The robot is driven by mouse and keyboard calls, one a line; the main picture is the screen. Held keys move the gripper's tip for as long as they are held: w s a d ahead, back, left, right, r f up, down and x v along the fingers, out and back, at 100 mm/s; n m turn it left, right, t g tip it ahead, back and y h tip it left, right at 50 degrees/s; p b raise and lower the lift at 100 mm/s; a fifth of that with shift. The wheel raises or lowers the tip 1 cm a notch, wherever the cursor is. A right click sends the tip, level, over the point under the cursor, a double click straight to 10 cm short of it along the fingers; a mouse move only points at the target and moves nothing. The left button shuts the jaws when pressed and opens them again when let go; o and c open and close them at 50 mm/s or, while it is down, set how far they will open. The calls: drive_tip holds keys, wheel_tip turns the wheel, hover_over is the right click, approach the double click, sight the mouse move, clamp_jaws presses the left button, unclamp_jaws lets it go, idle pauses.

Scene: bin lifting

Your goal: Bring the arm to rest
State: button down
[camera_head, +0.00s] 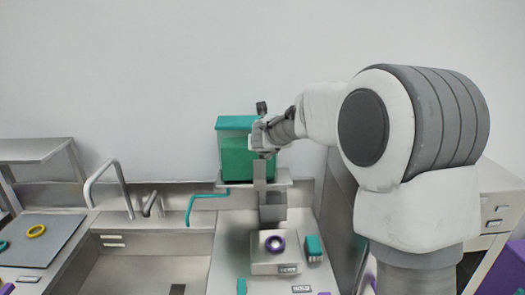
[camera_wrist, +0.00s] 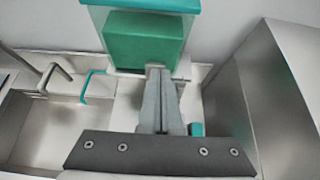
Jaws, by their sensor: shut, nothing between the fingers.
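My gripper (camera_head: 260,178) hangs below my raised arm in the head view, in front of the green bin and above the counter. In the wrist view my gripper (camera_wrist: 158,72) has its two grey fingers together with nothing between them. The green bin (camera_head: 236,160) with a teal top stands on a metal shelf at the wall. It also shows in the wrist view (camera_wrist: 143,45), beyond the fingertips. The gripper overlaps the bin's right side in the head view; I cannot tell the exact gap between them.
A metal sink (camera_head: 140,265) with a tap (camera_head: 122,188) lies to the left. Open air surrounds the gripper's left.

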drive_tip(key=s+a+r+n+t+y+b, duration=0.1)
drive_tip(key=s+a+r+n+y+b, duration=0.15)
drive_tip(key=s+r+n, duration=0.6)
drive_tip(key=s+f+n+g+y+b, duration=0.1)
drive_tip(key=s+f+n+g+y, duration=0.15)
drive_tip(key=s+n, duration=0.95)
drive_tip(key=s+d+f+n+g+h+b, duration=0.1)
drive_tip(key=s+d+f+n, duration=0.2)
drive_tip(key=s, duration=0.4)
drive_tip(key=s+d+f+n+g+h+b, duration=0.1)
drive_tip(key=s+d+f+n+g+h, duration=0.1)
drive_tip(key=s+f+n, duration=0.3)
drive_tip(key=s+d+f+n+g+h+b, duration=0.1)
drive_tip(key=s+d+f+n, duration=0.4)
drive_tip(key=s+n, duration=0.3)
drive_tip(key=s, duration=0.2)
drive_tip(key=shift+s+g+h, duration=0.3)
drive_tip(key=shift+g, duration=0.05)
